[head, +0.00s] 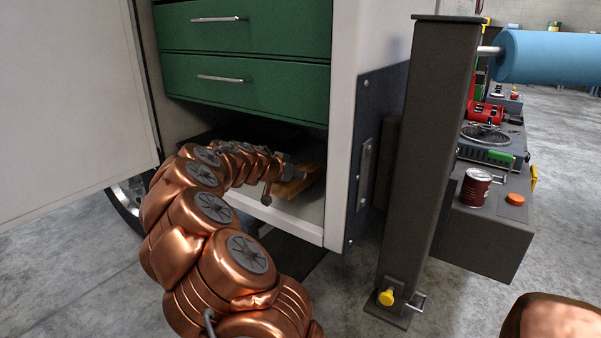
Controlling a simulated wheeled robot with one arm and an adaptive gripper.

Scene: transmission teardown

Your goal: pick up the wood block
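A yellow-tan wood block (292,188) lies in the low open compartment of the white cabinet, under the green drawers. Part of it is hidden behind the end of my arm. My copper arm reaches from the bottom of the view into this compartment. My gripper (284,174) is at the block, small and partly in shadow. I cannot tell whether its fingers touch the block or are open or shut.
Two green drawers (245,78) sit shut just above my arm. The cabinet's open white door (70,100) stands at the left. A dark post (428,150) and a grey workbench (490,235) with a red can (476,187) stand at the right.

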